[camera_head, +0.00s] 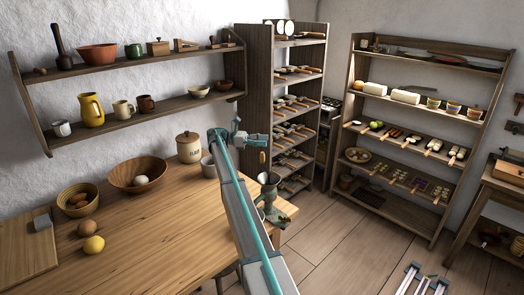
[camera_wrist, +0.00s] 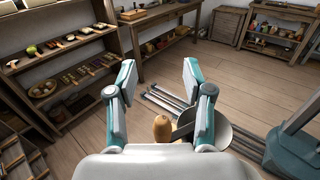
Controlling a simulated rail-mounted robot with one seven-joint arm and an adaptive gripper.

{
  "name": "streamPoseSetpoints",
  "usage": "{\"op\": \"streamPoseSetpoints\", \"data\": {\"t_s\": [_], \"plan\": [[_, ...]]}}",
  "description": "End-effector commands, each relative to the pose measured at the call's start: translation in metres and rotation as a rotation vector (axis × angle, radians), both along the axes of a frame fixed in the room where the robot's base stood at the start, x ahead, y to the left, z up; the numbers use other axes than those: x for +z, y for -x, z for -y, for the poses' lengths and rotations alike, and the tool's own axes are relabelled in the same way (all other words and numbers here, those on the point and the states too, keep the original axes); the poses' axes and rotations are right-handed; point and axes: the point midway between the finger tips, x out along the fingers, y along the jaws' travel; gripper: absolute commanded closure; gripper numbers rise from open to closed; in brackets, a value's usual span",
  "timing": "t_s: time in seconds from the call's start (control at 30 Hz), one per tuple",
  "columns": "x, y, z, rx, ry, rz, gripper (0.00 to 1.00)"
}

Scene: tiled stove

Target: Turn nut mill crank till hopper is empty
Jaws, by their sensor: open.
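The nut mill (camera_head: 269,192) stands at the right corner of the wooden table, its grey metal hopper (camera_head: 268,178) on top. A brown wooden crank knob (camera_head: 262,157) shows just above the hopper. In the wrist view the knob (camera_wrist: 162,128) lies low between the bases of my fingers, with the pale hopper rim (camera_wrist: 222,134) beside it, partly behind my right finger. My gripper (camera_head: 250,138) is open and empty above the mill, its fingers (camera_wrist: 158,72) spread wide. I cannot tell whether they touch the knob. The hopper's contents cannot be made out.
The table (camera_head: 150,225) holds a flour jar (camera_head: 189,148), a grey cup (camera_head: 208,167), a wooden bowl (camera_head: 125,178), a smaller bowl (camera_head: 70,190), and a lemon (camera_head: 94,244). Filled shelves (camera_head: 300,100) stand behind the mill. Open floor (camera_head: 335,240) lies to the right.

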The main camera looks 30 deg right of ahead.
Motion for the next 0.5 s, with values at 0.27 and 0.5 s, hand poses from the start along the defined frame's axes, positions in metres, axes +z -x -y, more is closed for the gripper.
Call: {"op": "streamPoseSetpoints", "data": {"t_s": [0.27,0.5], "plan": [[0.024,0.000,0.000,0.001,-0.001,0.001,0.49],[0.025,0.000,0.000,0.001,0.000,0.000,0.49]]}}
